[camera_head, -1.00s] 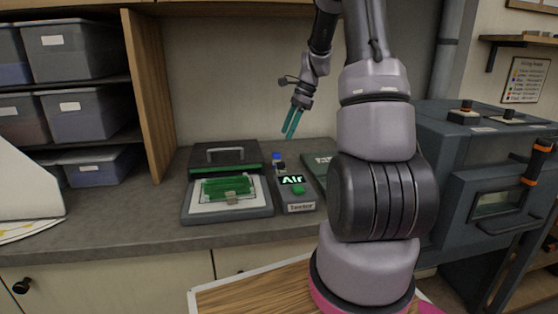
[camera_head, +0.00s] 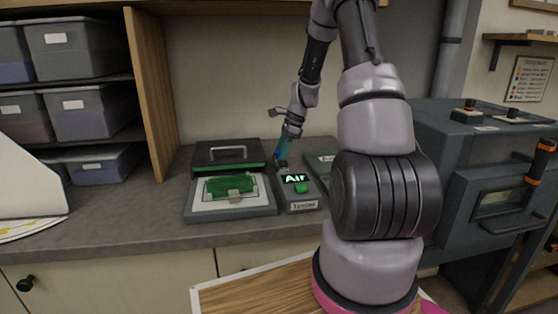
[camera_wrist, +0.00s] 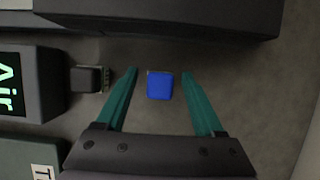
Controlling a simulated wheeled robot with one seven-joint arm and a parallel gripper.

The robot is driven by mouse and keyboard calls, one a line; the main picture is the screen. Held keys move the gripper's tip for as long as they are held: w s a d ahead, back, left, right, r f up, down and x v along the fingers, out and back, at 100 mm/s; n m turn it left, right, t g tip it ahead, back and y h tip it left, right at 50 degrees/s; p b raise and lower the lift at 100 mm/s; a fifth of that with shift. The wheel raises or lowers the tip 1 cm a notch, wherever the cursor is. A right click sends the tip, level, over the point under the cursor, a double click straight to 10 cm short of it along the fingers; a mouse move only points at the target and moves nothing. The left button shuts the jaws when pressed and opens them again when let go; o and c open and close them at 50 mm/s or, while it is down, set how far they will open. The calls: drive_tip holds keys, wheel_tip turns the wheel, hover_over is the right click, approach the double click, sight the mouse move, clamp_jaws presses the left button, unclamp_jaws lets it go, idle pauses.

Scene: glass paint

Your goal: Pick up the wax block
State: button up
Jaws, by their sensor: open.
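The small blue block (camera_wrist: 160,85), which I take to be the wax block, lies on the grey counter in the wrist view. It sits between the two teal fingers of my gripper (camera_wrist: 160,73), with a gap on each side. My gripper is open and empty, pointing down at the block. In the head view my gripper (camera_head: 283,152) is low behind the box with the "Air" display, and the fingers mostly cover the blue block there.
The "Air" display box (camera_head: 297,193) stands just in front. A small black part (camera_wrist: 87,79) lies close to one finger. A dark machine (camera_head: 229,157) with a handle and a tray (camera_head: 199,213) holding a green piece (camera_head: 229,187) are at left. A furnace-like cabinet (camera_head: 450,165) is at right.

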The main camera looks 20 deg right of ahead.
sight(279, 152)
clamp_jaws()
drive_tip(key=shift+r, duration=0.1)
wheel_tip(279, 152, up, 10)
drive_tip(key=shift+f, duration=0.1)
idle(0.4)
